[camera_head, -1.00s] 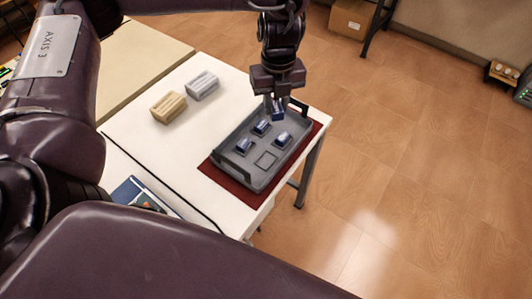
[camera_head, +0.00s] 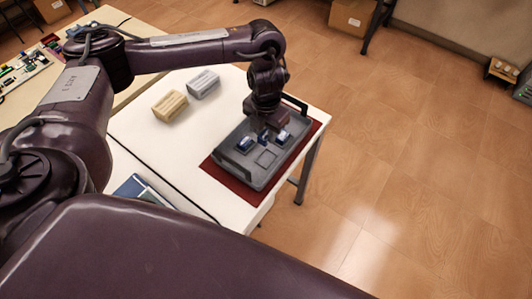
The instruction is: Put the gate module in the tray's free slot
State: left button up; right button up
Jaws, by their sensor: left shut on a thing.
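The grey tray (camera_head: 240,176) lies on a dark red mat on the white table. The free slot (camera_head: 265,159), a square outline, shows bare at the near side. My left gripper (camera_head: 263,136) points down over the tray's middle, beyond the free slot. It is shut on the gate module, a small dark blue piece mostly hidden by the fingers. The gripper also covers the tray's back slot area. My right gripper is not in view.
A tan ribbed block (camera_head: 169,107) and a grey ribbed block (camera_head: 203,84) stand on the table left of the tray. The dark red mat (camera_head: 228,182) shows around the tray. A blue book (camera_head: 138,190) lies at the near left. Floor is open to the right.

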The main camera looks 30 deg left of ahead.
pick_arm(q)
jog(key=b, duration=0.2)
send_over(266, 159)
notch_tip(266, 159, down, 7)
jog(key=shift+r, duration=0.1)
notch_tip(266, 159, down, 3)
jog(key=shift+r+b, duration=0.15)
jog(key=shift+b, duration=0.3)
jog(key=shift+f, duration=0.35)
jog(key=shift+f+b, duration=0.2)
jog(key=shift+b, duration=0.1)
jog(key=o, duration=1)
jog(key=shift+r, duration=0.1)
